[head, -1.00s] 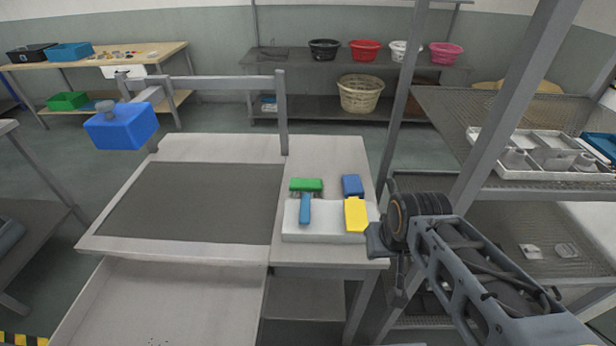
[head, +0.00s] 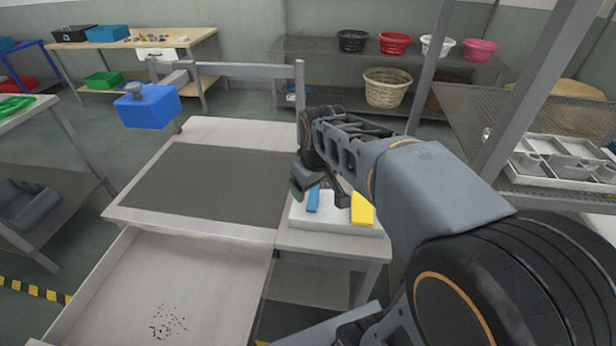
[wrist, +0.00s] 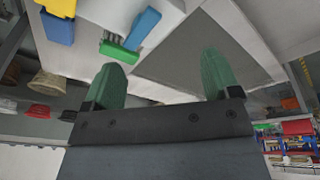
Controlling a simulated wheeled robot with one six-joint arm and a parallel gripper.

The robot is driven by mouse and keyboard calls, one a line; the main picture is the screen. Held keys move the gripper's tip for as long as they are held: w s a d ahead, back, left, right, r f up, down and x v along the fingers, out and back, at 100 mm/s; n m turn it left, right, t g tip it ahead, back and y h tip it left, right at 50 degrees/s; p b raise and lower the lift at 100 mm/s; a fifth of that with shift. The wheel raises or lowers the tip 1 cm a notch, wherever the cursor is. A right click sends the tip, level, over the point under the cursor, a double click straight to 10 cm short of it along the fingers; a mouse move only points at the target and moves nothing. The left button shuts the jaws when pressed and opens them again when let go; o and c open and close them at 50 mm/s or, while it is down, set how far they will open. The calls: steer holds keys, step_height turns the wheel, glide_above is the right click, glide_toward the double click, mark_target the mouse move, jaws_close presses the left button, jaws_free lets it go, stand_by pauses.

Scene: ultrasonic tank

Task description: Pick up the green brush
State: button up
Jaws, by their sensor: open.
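In the head view my gripper (head: 302,186) hangs over the table behind the tray.
A blue piece (wrist: 143,27) sits right beside the green brush. A yellow item (head: 362,209) lies on the white tray (head: 345,227), with another blue item (wrist: 57,28) near it. The grey recessed panel (head: 205,180) is clear. A shelf post stands right.

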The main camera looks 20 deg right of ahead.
steer(key=w+d+n+g+p, duration=0.1)
steer(key=w+d+n, duration=0.35)
steer(key=w, duration=0.85)
steer(key=w+d+f+n+g+p, duration=0.2)
steer(key=w+d+f+n, duration=0.2)
steer(key=w+d+f, duration=0.3)
steer(key=f, duration=0.2)
steer(key=w+f, duration=0.1)
steer(key=f, duration=0.1)
steer(key=a+f, duration=0.1)
steer(key=f, duration=0.1)
steer(key=shift+w+a, duration=0.1)
steer(key=shift+w, duration=0.05)
steer(key=shift+f+p, duration=0.9)
steer(key=shift+f, duration=2.1)
steer(key=c, duration=1)
steer(key=shift+c, duration=0.2)
steer(key=shift+r, duration=0.1)
